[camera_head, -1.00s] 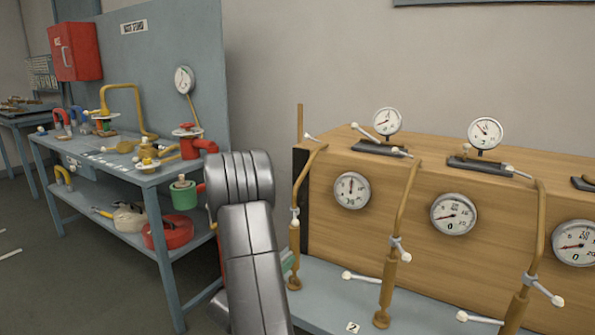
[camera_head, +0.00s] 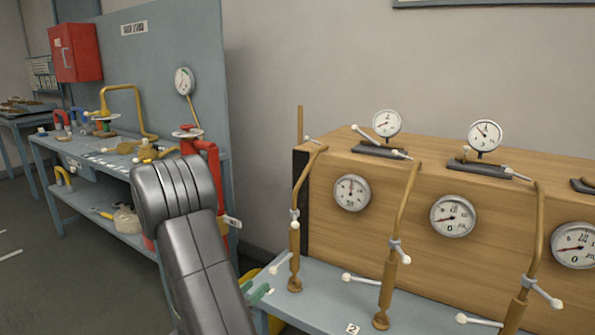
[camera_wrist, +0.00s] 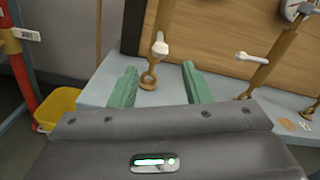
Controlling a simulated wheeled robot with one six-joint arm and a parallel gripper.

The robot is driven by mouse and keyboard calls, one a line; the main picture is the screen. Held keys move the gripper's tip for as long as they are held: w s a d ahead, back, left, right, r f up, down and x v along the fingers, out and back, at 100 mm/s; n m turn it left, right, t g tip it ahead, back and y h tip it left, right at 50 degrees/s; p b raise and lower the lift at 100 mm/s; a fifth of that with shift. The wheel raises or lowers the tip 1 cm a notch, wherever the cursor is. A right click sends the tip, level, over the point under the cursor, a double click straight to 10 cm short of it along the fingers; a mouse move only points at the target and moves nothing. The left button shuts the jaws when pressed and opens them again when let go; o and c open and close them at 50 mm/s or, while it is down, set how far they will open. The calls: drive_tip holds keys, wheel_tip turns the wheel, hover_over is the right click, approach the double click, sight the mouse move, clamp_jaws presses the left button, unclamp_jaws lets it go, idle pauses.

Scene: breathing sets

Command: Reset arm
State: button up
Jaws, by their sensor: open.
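My gripper (camera_wrist: 158,86) shows in the wrist view with its two green fingers spread apart and nothing between them. It points toward the front left of the grey-blue bench, near the base of the leftmost brass pipe (camera_wrist: 152,68). In the head view my dark arm rises from the bottom and hides part of the left bench. A green fingertip of my gripper (camera_head: 258,294) shows at the left edge of the front bench, below the leftmost brass pipe (camera_head: 295,250). I cannot tell whether the fingers touch anything.
A wooden cabinet (camera_head: 400,195) with round gauges stands on the front bench (camera_head: 335,300). Several brass pipes with white-tipped levers stand before it. A yellow bucket (camera_wrist: 58,106) is on the floor at left. A second workbench (camera_head: 105,165) with pipes and valves stands at left.

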sight(280, 263)
drive_tip(key=x, duration=1.1)
drive_tip(key=shift+w+d+b, duration=0.15)
drive_tip(key=shift+w+b, duration=0.05)
drive_tip(key=shift+b, duration=0.15)
drive_tip(key=shift+w+r, duration=0.15)
drive_tip(key=shift+w, duration=0.2)
drive_tip(key=shift+w+a+m+g+h+p, duration=0.15)
drive_tip(key=shift+a+m+g+h+p, duration=0.2)
drive_tip(key=shift+m+g+h, duration=0.35)
drive_tip(key=shift+d, duration=0.1)
